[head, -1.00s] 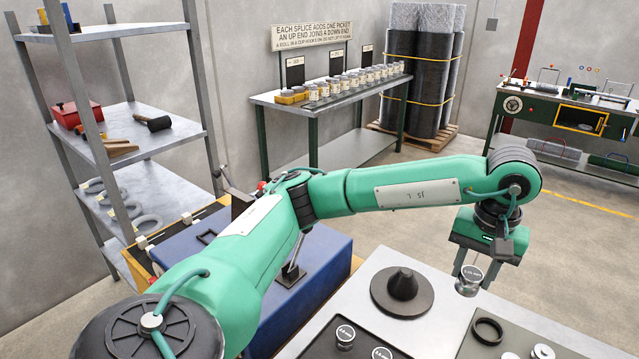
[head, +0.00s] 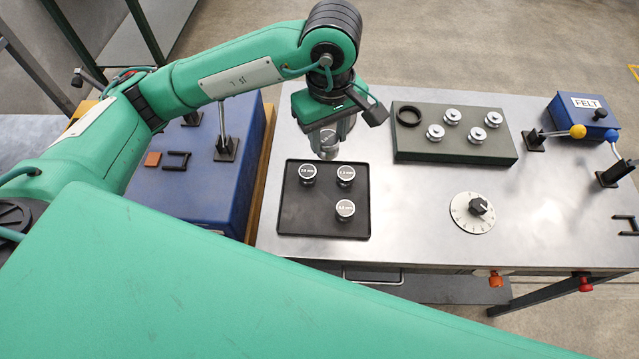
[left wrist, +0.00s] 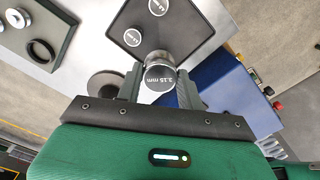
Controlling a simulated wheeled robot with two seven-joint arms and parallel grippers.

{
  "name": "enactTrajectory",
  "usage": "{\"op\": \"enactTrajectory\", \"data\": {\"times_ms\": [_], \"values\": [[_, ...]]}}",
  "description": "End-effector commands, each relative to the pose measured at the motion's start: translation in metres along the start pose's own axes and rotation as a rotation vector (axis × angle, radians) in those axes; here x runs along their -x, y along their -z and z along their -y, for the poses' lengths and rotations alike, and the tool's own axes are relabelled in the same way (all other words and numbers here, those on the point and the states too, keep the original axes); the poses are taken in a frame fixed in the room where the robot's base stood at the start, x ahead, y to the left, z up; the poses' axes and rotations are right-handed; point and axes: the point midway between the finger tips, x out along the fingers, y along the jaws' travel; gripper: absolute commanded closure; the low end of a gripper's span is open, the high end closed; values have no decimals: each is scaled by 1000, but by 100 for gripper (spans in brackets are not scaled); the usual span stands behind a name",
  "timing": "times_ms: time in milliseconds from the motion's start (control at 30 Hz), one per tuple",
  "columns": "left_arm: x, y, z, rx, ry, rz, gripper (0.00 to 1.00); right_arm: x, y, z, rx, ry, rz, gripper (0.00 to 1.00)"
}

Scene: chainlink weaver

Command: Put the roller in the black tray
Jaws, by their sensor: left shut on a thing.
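My left gripper (head: 330,138) points down at the tray's far edge and is shut on a silver roller (head: 328,152). In the left wrist view this roller (left wrist: 159,77), marked about "2.15 mm", sits between the fingers and overlaps the edge of the tray (left wrist: 190,25). I cannot tell its exact height above the bench. My right gripper is not in view.
A dark green block (head: 460,149) to the right holds a black ring (head: 408,116) and several silver rollers. A dial (head: 472,212), levers and a blue FELT box (head: 583,115) are further right. A blue cabinet (head: 195,185) is left. My green arm link covers the foreground.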

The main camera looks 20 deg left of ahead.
Motion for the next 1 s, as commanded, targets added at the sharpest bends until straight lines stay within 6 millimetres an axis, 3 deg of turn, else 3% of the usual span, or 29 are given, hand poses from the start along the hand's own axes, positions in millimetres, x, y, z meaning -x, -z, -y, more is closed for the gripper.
{"op": "enactTrajectory", "data": {"times_ms": [233, 600, 1000], "values": [[-40, -1, 1, 1, 6, 3, 96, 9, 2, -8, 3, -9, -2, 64], [-120, -1, 2, -1, 5, 2, 96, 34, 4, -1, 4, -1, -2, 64], [-158, 0, 1, 0, 4, 2, 96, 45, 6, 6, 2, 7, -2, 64]]}}
